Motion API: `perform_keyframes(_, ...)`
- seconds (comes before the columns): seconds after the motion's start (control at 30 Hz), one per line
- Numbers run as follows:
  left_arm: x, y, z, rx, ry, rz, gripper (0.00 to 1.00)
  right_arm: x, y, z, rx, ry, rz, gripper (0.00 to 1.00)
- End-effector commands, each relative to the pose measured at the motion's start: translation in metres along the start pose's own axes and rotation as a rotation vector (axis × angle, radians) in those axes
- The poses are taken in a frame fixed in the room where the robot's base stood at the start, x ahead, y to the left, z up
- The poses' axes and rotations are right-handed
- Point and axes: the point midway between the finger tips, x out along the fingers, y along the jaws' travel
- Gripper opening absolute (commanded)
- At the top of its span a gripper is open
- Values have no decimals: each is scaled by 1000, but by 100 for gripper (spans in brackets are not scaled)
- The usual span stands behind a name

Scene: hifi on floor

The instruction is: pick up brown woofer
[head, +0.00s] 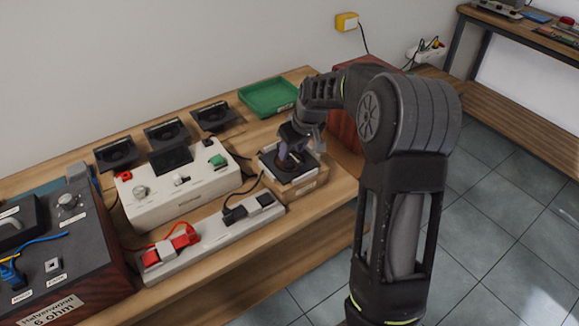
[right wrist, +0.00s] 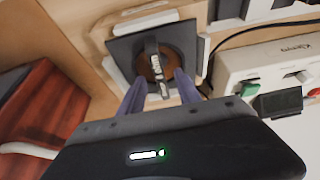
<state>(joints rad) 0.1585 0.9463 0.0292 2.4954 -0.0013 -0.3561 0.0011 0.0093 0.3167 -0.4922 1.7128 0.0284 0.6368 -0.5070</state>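The brown woofer (head: 297,172) sits on a light wooden box near the right end of the table. In the right wrist view the woofer (right wrist: 172,62) has a round brown cone in a dark square frame, with a narrow upright bar across its middle. White corner pieces surround the frame. My right gripper (head: 291,152) is right over the woofer, pointing down. In the right wrist view its two purple-grey fingers (right wrist: 159,80) are apart, one on each side of the bar. I cannot tell whether they touch it. My left gripper is not in view.
A white unit (head: 177,200) with switches and a power strip (head: 212,238) stand left of the woofer. Several black speakers (head: 167,132) line the back. A green tray (head: 268,98) lies behind the woofer. A reddish-brown box (head: 345,132) stands close on the right.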

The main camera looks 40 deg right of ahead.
Motion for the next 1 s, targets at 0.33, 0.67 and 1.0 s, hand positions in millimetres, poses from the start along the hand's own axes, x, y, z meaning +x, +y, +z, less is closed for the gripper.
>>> perform_keyframes(0.33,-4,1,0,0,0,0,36,31,0,-1,-1,0,0,40)
perform_keyframes(0.67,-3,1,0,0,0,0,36,31,0,-1,-1,1,0,40)
perform_keyframes(1.0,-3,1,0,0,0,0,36,31,0,-1,0,1,0,27)
